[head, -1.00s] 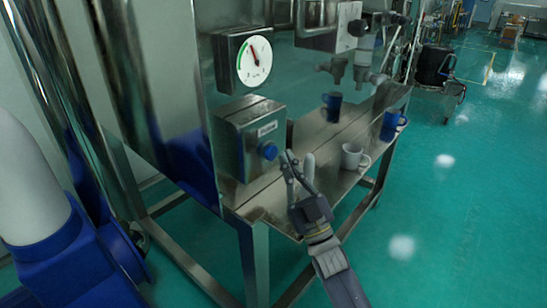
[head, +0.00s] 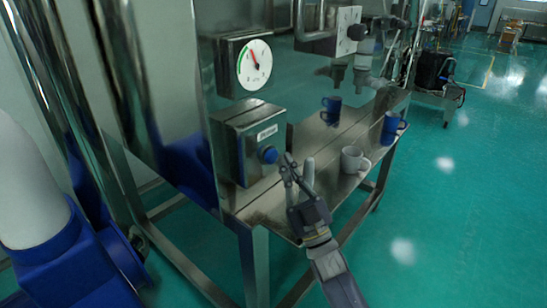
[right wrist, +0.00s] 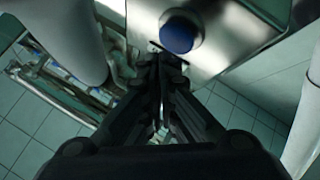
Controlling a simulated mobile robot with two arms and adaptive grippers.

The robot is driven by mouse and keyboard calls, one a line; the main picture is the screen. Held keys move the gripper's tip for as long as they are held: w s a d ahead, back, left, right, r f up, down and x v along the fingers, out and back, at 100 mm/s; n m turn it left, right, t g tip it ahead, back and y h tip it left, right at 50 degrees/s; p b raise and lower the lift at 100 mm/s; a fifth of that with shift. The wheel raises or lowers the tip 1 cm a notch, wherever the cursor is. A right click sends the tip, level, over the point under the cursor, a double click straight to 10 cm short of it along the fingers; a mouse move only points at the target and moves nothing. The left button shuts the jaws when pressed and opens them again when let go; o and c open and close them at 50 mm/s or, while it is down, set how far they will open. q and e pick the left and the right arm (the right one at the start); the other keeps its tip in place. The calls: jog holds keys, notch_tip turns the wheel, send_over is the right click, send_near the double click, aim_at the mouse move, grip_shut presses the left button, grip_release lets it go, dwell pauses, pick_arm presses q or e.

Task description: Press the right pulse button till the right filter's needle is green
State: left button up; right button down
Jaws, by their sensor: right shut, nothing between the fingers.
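The blue pulse button (head: 268,155) sticks out from the front of a metal box (head: 238,140) with a small label. It also shows in the right wrist view (right wrist: 178,34). Above the box is a round white gauge (head: 254,65) with a green band on its left and a red needle. The needle points up and a little left, close to the end of the green band. My right gripper (head: 297,166) is shut and empty, its tips just right of the button. In the wrist view its fingertips (right wrist: 162,55) lie just below the button; I cannot tell whether they touch. My left gripper is not in view.
A metal table (head: 265,205) holds a white mug (head: 352,159) and two blue mugs (head: 390,124) (head: 331,108) beyond my right gripper. Taps (head: 362,72) hang over it. Green floor at the right is open.

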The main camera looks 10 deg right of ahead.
jog(key=shift+w+a, duration=0.1)
dwell(0.5)
jog(key=shift+w+a, duration=0.2)
jog(key=shift+w, duration=0.05)
jog(key=shift+w+a+b, duration=0.3)
jog(key=shift+w+b, duration=0.1)
jog(key=shift+b, duration=0.1)
dwell(0.7)
jog(key=shift+s, duration=0.1)
jog(key=shift+s+d+p, duration=0.35)
jog(key=shift+s+d, duration=0.2)
jog(key=shift+s, duration=0.1)
jog(key=s+d, duration=0.1)
jog(key=s, duration=0.1)
jog(key=s+d+p, duration=0.1)
jog(key=s+d, duration=0.1)
jog(key=shift+p, duration=0.3)
dwell(0.3)
